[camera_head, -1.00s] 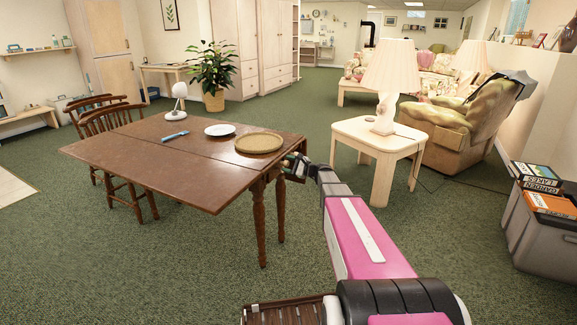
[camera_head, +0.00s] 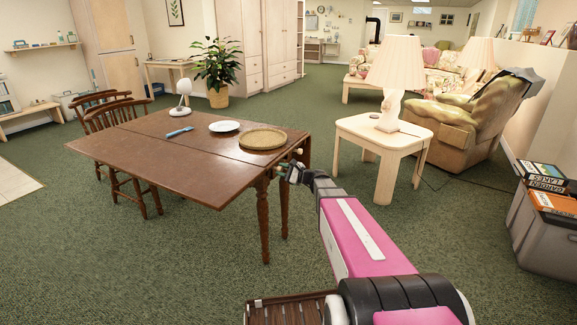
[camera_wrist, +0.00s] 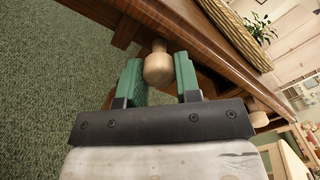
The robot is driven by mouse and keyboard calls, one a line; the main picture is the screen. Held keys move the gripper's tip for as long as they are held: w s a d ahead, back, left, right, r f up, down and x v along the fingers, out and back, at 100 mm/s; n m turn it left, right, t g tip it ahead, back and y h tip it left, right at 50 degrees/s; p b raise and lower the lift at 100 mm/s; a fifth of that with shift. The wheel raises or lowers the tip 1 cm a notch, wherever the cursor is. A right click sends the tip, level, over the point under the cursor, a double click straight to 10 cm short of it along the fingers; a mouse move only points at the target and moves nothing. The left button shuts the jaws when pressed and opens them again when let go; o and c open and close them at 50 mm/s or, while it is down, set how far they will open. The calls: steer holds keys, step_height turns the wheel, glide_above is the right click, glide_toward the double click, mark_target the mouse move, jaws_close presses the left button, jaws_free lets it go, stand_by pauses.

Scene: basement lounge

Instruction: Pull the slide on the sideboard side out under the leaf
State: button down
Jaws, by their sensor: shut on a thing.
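A brown drop-leaf table (camera_head: 190,124) stands left of centre in the head view. Its near leaf (camera_head: 165,164) is level with the top, a seam between them. In the wrist view a pale wooden slide knob (camera_wrist: 158,66) sits at the table end, between my green fingers. My gripper (camera_wrist: 158,78) is shut on this knob. A second pale knob (camera_wrist: 258,113) shows to the right under the same edge. In the head view my gripper (camera_head: 286,172) is at the table's right end, small and partly hidden by my wrist. How far the slide is out is unclear.
A side table (camera_head: 385,137) with a lamp stands right of my arm.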

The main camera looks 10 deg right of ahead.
steer(key=s+a, duration=0.1)
steer(key=s, duration=0.1)
steer(key=s+a, duration=0.2)
steer(key=shift+s, duration=0.2)
steer(key=shift+a, duration=0.1)
steer(key=c, duration=0.8)
jaws_free()
steer(key=shift+s, duration=0.1)
steer(key=v, duration=1)
steer(key=shift+s+d, duration=0.15)
steer(key=shift+d, duration=0.15)
